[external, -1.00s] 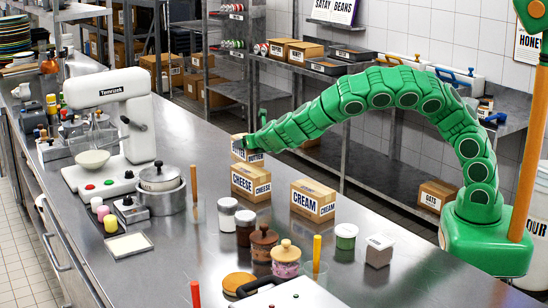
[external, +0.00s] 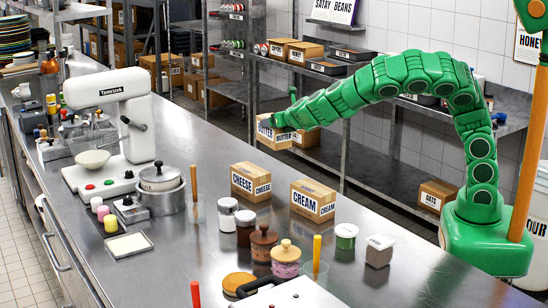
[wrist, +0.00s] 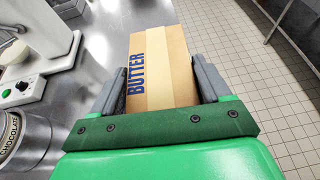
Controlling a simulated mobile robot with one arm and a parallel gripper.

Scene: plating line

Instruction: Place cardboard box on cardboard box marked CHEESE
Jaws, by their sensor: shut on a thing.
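My gripper (external: 284,129) is shut on a cardboard box marked BUTTER (external: 268,134). In the wrist view the same BUTTER box (wrist: 166,62) sits between the two grey fingers of my gripper (wrist: 164,85). It is held raised near the counter's far edge, behind the CHEESE box in the external view. The cardboard box marked CHEESE (external: 251,183) stands on the steel counter, its top bare. The box marked CREAM (external: 312,201) stands to its right. The CHEESE box does not show in the wrist view.
A white mixer (external: 112,125) and a lidded pot (external: 161,189) stand left of the CHEESE box on the steel counter (external: 200,130). Several jars, including a white-lidded one (external: 228,214), stand in front. Steel shelving (external: 375,160) is behind; tiled floor lies beyond the counter edge.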

